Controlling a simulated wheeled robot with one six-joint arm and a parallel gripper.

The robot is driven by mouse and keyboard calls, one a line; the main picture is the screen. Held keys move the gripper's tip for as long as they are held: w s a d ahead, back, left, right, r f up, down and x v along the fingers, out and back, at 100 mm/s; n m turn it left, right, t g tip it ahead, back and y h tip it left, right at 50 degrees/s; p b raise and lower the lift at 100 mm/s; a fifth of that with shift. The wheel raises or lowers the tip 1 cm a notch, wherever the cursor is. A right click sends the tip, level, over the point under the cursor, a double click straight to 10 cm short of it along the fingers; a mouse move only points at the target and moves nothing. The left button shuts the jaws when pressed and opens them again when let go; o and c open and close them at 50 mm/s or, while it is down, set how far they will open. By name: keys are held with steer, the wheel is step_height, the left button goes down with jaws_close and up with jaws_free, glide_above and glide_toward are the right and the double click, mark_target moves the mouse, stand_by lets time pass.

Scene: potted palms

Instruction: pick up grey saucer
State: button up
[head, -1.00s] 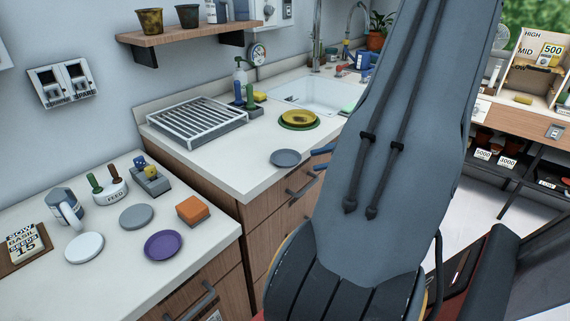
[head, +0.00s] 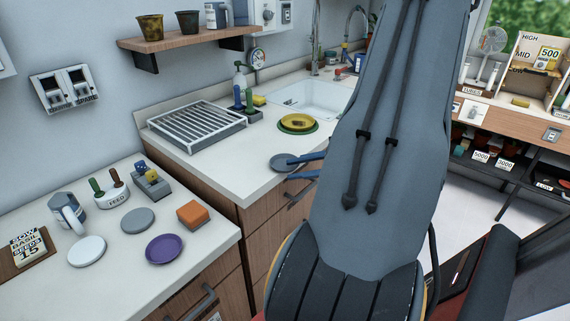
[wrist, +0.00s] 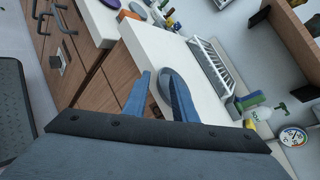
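A grey saucer (head: 281,162) lies flat near the front edge of the far counter. It also shows in the wrist view (wrist: 172,83), partly behind one finger. My gripper (head: 296,168) is at the saucer's right side, its two blue fingers apart. In the wrist view my gripper (wrist: 157,76) is open, with one finger across the saucer and the other beside it, past the counter edge. I cannot tell whether either finger touches the saucer. A second grey saucer (head: 137,220) lies on the near counter.
A yellow dish on a green one (head: 297,124), a dish rack (head: 195,127) and a sink (head: 300,98) are on the far counter. A purple saucer (head: 164,248), white saucer (head: 86,251) and orange block (head: 193,215) are on the near counter. My arm hides the right part.

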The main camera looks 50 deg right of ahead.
jaws_close()
steer(key=shift+r, duration=0.1)
step_height(320, 180, up, 10)
steer(key=b, duration=0.1)
stand_by(0.7)
